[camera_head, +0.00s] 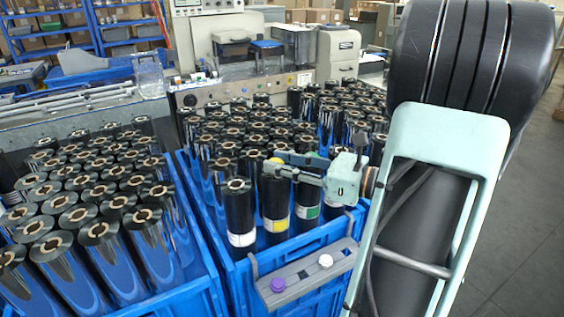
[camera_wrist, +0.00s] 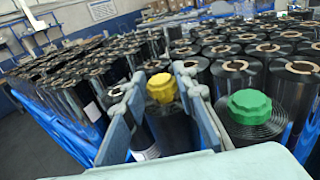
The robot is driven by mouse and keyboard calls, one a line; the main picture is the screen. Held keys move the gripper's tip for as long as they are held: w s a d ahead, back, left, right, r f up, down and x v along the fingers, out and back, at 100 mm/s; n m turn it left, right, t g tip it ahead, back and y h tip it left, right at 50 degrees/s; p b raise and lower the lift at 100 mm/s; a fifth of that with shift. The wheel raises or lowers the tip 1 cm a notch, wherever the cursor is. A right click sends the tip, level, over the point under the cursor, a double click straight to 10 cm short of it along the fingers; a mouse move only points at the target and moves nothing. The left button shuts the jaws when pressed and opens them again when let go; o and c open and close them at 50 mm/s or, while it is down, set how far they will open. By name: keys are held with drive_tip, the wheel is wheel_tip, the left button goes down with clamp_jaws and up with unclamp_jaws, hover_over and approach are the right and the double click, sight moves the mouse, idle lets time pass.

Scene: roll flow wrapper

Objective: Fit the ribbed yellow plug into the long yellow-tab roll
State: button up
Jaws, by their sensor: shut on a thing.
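The ribbed yellow plug (camera_wrist: 162,87) is between the two fingers of my gripper (camera_wrist: 158,84) in the wrist view. In the head view my gripper (camera_head: 279,164) is shut on the plug, of which a little yellow shows. The yellow-tab roll (camera_head: 277,205) stands upright in the front row of the blue crate, directly below the plug. Its black side also shows under the plug in the wrist view (camera_wrist: 168,125). My gripper hides the roll's top opening, so I cannot tell whether the plug is in it or just above it.
A green plug (camera_wrist: 249,107) sits on the neighbouring roll. A white-tab roll (camera_head: 240,215) stands left of the yellow-tab roll. A grey rack (camera_head: 303,277) on the front of the blue crate (camera_head: 240,290) holds a purple plug (camera_head: 278,285) and a white plug (camera_head: 325,261). Other rolls crowd behind.

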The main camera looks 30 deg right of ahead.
drive_tip(key=shift+r, duration=0.15)
drive_tip(key=shift+r+p, duration=0.65)
drive_tip(key=shift+p, duration=0.15)
idle(1.2)
drive_tip(key=shift+r+p, duration=0.75)
drive_tip(key=shift+p, duration=0.1)
idle(0.7)
drive_tip(key=o, duration=0.5)
drive_tip(key=shift+c, duration=0.2)
